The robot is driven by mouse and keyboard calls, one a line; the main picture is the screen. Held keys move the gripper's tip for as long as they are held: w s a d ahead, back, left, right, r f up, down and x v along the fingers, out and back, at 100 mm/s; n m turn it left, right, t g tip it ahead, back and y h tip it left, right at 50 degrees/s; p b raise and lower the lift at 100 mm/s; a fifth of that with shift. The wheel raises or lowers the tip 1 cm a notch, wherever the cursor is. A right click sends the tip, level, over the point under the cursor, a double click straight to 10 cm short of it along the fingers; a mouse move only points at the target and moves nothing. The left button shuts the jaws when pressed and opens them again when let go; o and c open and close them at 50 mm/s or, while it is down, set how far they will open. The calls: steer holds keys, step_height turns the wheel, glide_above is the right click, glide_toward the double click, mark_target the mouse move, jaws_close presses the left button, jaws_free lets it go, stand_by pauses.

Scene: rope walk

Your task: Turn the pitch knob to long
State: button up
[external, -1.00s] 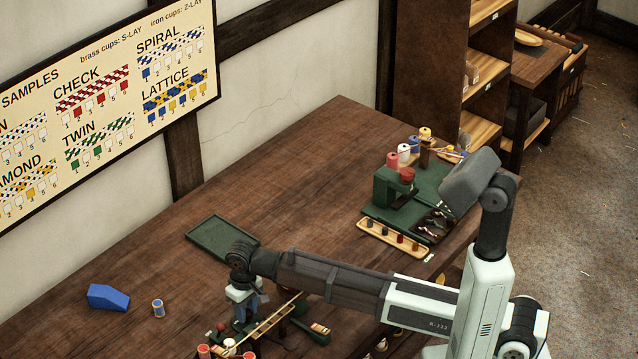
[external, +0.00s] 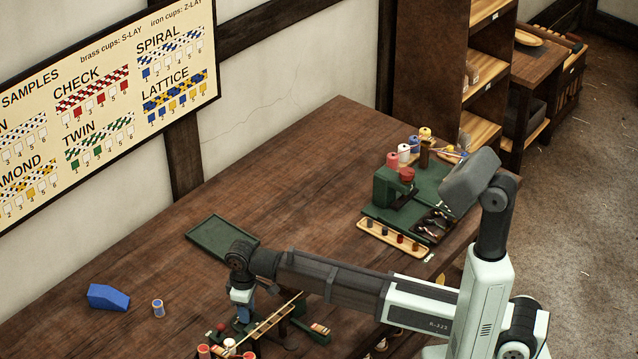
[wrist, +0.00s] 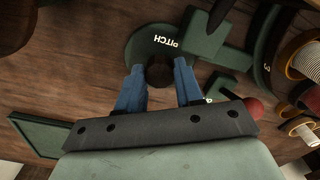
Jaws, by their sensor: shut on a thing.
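The pitch knob (wrist: 159,73) is a dark round knob on a green round plate (wrist: 147,45) lettered "PITCH" in the wrist view. My gripper (wrist: 159,82) has its two blue fingers on either side of the knob and is shut on it. In the external view my gripper (external: 243,312) points down at the green machine at the near edge of the table, and the knob is hidden there. I cannot read the knob's setting; any "long" mark is out of sight.
A wooden rail (external: 268,322) and spools (external: 204,351) stand close to my gripper. A red ball-topped lever (wrist: 253,106) is right of the fingers in the wrist view. A green tray (external: 222,240), a blue block (external: 108,297) and a small spool (external: 158,308) lie on the table, with bare wood between.

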steer(key=o, duration=1)
steer(key=shift+o, duration=0.2)
steer(key=shift+r, duration=0.1)
step_height(320, 180, up, 14)
steer(key=shift+f, duration=0.2)
steer(key=shift+w, duration=0.1)
